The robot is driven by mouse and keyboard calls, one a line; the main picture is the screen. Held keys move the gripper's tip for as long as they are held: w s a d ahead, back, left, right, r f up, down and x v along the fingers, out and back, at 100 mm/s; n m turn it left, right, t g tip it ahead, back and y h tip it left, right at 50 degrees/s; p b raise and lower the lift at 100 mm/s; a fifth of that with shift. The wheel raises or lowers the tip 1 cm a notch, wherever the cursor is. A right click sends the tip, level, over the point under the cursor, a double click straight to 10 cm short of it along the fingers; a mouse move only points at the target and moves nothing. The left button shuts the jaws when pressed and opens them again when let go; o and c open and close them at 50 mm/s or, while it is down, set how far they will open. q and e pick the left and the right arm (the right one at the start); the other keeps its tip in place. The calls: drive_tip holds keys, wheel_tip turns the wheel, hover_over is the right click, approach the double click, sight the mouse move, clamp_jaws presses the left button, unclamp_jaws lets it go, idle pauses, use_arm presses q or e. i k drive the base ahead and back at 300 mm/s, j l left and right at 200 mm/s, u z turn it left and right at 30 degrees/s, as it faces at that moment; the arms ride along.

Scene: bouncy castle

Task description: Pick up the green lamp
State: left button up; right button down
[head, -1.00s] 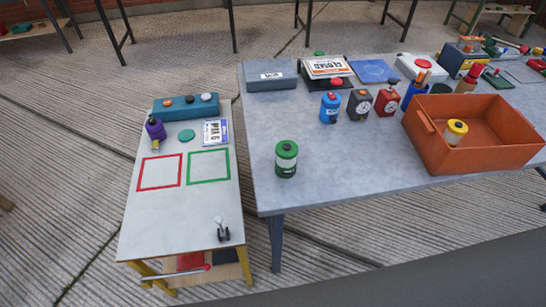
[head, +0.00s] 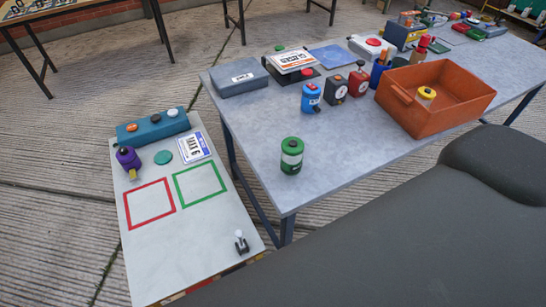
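The green lamp (head: 291,155) is a small cylinder with a green top, a pale middle band and a dark green base. It stands upright on the near left part of the large grey table (head: 245,140), with clear surface around it. Neither of my grippers shows in the head view.
An orange bin (head: 462,119) holding a yellow lamp (head: 426,96) stands to the right. Blue (head: 311,98), black (head: 336,89) and red (head: 359,81) devices stand behind the lamp. A lower table (head: 150,262) at the left has red and green squares.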

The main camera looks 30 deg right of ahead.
sight(291, 158)
drive_tip(key=i+j, duration=0.1)
drive_tip(key=j, duration=0.3)
drive_tip(key=i+j, duration=0.1)
drive_tip(key=j, duration=0.3)
drive_tip(key=z, duration=1.75)
